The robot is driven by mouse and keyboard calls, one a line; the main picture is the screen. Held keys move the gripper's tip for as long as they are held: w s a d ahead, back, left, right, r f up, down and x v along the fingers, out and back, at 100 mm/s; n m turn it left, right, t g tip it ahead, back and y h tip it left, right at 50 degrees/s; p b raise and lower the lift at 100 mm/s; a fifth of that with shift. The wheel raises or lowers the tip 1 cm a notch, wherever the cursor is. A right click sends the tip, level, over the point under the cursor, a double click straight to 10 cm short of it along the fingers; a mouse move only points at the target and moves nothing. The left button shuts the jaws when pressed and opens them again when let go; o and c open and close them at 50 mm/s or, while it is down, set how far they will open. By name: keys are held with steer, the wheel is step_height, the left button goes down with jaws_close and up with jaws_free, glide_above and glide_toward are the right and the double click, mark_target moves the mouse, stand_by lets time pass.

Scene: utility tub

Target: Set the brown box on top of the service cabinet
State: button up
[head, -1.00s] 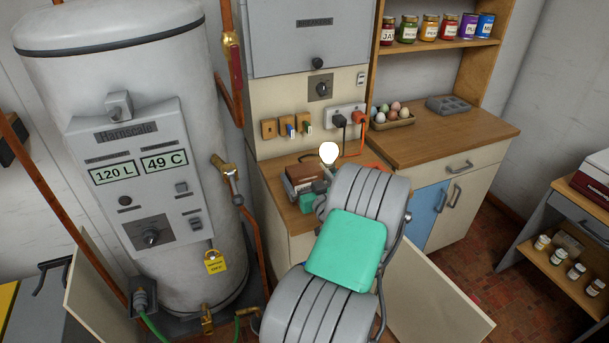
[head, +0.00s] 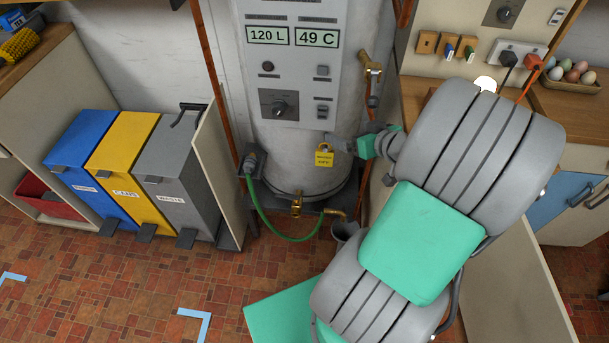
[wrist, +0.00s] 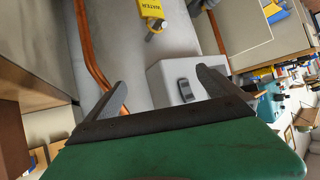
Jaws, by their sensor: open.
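I cannot make out the brown box for certain now. In the head view my arm covers most of the wooden worktop (head: 412,92) where a brown box lay earlier. I cannot tell which unit is the service cabinet. The beige panel with sockets and a knob (head: 455,25) rises behind that worktop.
The grey water heater (head: 292,160) stands behind my gripper, with copper pipe (wrist: 92,60) beside it. Blue, yellow and grey bins (head: 180,165) stand left. A green hose (head: 275,228) curves near the floor. An egg tray (head: 572,82) is at the right. The tiled floor in front is open.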

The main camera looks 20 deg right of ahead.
steer(key=s+a+n+g+y, duration=0.15)
steer(key=a+g, duration=0.35)
steer(key=a, duration=0.8)
steer(key=s+a+r+m+g+h+p, duration=0.1)
steer(key=s+a+r+g+h+p, duration=0.1)
steer(key=s+a+r, duration=0.4)
steer(key=shift+s+a+m+g+h, duration=0.35)
steer(key=shift+s+a+g, duration=0.7)
steer(key=shift+s, duration=0.7)
steer(key=shift+a+r, duration=0.1)
